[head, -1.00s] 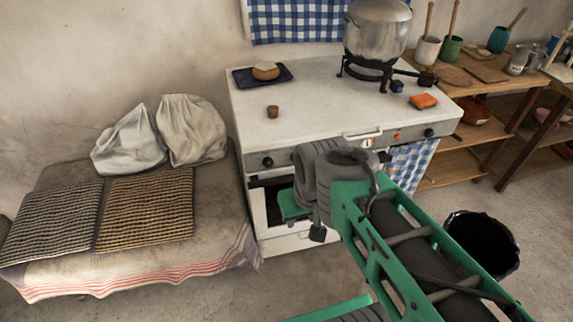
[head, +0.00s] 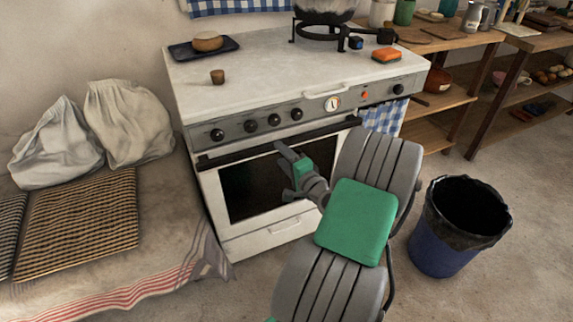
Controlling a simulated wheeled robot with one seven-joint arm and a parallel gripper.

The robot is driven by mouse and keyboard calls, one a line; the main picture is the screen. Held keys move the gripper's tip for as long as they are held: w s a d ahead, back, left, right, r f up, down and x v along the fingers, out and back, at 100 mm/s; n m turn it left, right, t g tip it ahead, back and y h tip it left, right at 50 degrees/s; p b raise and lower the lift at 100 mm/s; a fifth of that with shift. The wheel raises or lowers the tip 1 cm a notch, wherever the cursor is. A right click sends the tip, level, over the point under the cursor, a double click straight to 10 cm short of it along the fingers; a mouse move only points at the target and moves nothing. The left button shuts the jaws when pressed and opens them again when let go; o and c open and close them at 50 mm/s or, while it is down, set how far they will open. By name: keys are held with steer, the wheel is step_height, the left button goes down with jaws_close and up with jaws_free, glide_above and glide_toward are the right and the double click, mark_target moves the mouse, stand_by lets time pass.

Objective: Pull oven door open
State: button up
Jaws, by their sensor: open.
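The oven door (head: 211,192) is on the front of the white stove (head: 220,110). It has a dark glass window and a dark handle bar (head: 235,155) across its top edge, and it looks shut. My gripper (head: 284,160) is in front of the door, right of its middle, with its fingertips close to the handle bar. I cannot tell whether the fingers touch the bar. My gripper is open and appears to hold nothing. My arm hides the right part of the door.
A blue bin (head: 440,240) with a black liner stands on the floor at the right. A cloth-covered bench (head: 165,235) with white sacks (head: 128,125) is close at the left.

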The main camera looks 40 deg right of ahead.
mark_target(288, 144)
steer(key=s+d+m+h, duration=0.2)
steer(key=d+m+h, duration=0.1)
steer(key=d, duration=0.1)
steer(key=shift+n+y, duration=0.3)
steer(key=x, duration=0.7)
steer(key=shift+w+f, duration=0.15)
steer(key=shift+f, duration=0.05)
steer(key=shift+a, duration=0.1)
steer(key=shift+c, duration=0.3)
jaws_close()
